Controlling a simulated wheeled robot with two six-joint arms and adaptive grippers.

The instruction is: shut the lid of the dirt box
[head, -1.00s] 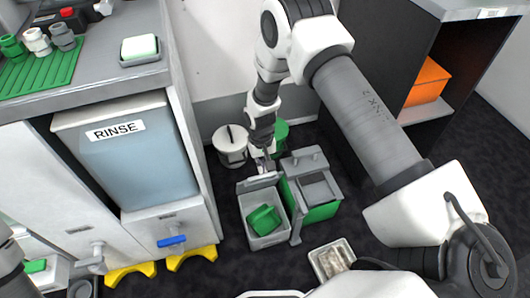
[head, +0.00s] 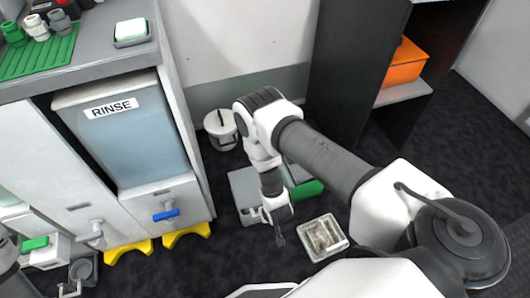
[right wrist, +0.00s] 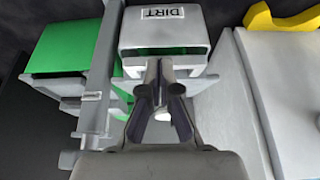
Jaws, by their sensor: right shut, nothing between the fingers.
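The dirt box (head: 246,208) stands on the floor right of the rinse cabinet, partly hidden by my right arm. Its grey lid (head: 243,182) looks lowered over the top in the head view. In the right wrist view, the box shows a DIRT label (right wrist: 163,13), and a slot with a green strip (right wrist: 165,50) shows below it. I cannot tell whether the lid is fully down. My right gripper (head: 279,238) is shut and empty, at the box's near right side in the head view; its fingers (right wrist: 163,68) also show in the wrist view.
A round white bin (head: 221,130) stands behind. Yellow feet (head: 186,234) stick out below the cabinet.

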